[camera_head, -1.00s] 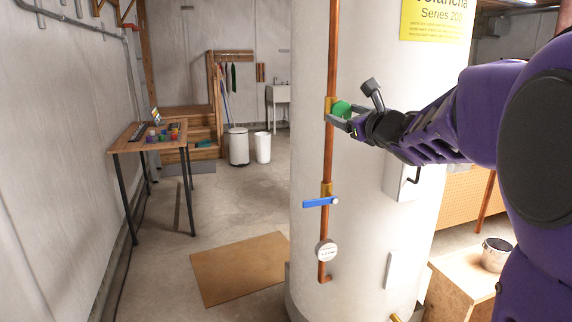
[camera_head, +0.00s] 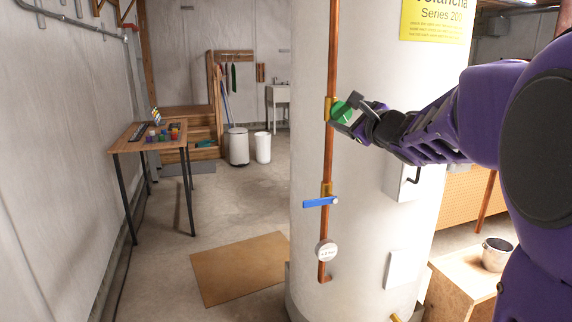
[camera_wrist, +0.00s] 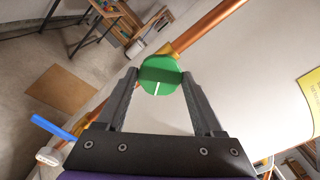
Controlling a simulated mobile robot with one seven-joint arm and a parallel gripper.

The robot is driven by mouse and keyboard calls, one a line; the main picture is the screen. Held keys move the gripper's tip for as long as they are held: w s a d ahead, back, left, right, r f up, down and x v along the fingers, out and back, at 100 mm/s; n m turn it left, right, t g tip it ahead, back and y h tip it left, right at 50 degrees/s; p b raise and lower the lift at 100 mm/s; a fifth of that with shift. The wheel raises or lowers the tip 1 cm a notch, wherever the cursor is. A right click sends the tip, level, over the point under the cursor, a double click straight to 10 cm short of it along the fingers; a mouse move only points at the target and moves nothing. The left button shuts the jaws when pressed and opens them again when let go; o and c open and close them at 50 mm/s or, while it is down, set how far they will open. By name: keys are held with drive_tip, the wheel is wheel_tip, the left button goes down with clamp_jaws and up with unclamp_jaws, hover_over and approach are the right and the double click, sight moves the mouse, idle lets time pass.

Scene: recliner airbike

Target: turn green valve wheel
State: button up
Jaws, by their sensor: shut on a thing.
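The green valve wheel (camera_head: 342,111) sits on a brass fitting on the vertical copper pipe in front of the white tank. My gripper (camera_head: 347,117) reaches it from the right and is shut on it. In the wrist view the green wheel (camera_wrist: 160,76) shows a white line on its face. It lies between the two fingertips of my gripper (camera_wrist: 159,80), with one finger on each side. Part of the wheel is hidden behind the gripper in the head view.
A blue lever handle (camera_head: 319,202) and a round gauge (camera_head: 326,251) are lower on the same copper pipe (camera_head: 331,60). The large white tank (camera_head: 400,40) stands close behind. A grey box (camera_head: 403,180) is on the tank. The floor at left, with a brown mat (camera_head: 240,268), is open.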

drive_tip(key=o, duration=1)
drive_tip(key=v, duration=0.5)
drive_tip(key=shift+a, duration=0.1)
